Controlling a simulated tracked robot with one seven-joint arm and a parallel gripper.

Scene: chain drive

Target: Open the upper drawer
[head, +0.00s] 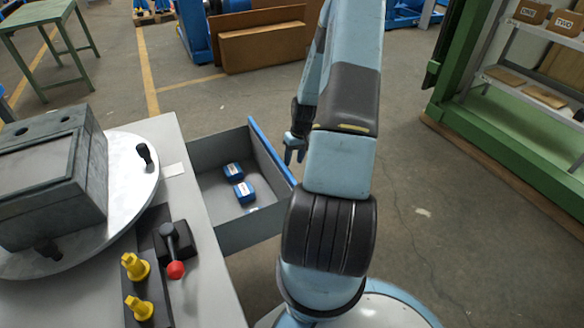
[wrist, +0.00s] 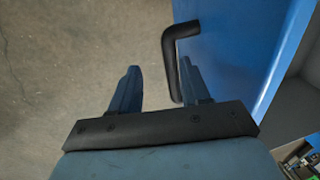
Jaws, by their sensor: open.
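The upper drawer (head: 214,209) stands pulled out from the grey cabinet in the head view, with its inside showing. Its blue front (head: 270,150) faces right, and the front also fills the upper right of the wrist view (wrist: 235,50). A black bent handle (wrist: 172,58) sticks out from the front; its lower part comes down close to my right finger, partly hidden there. My gripper (head: 295,148) is just outside the drawer front. In the wrist view my gripper (wrist: 158,88) is open, and I cannot tell whether a finger touches the handle.
Two blue-and-white boxes (head: 244,191) lie in the drawer. The cabinet top (head: 205,265) bears a round plate with a grey block, a red-knobbed lever (head: 175,268) and yellow knobs. A green shelf unit (head: 510,130) stands right. Floor between is clear.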

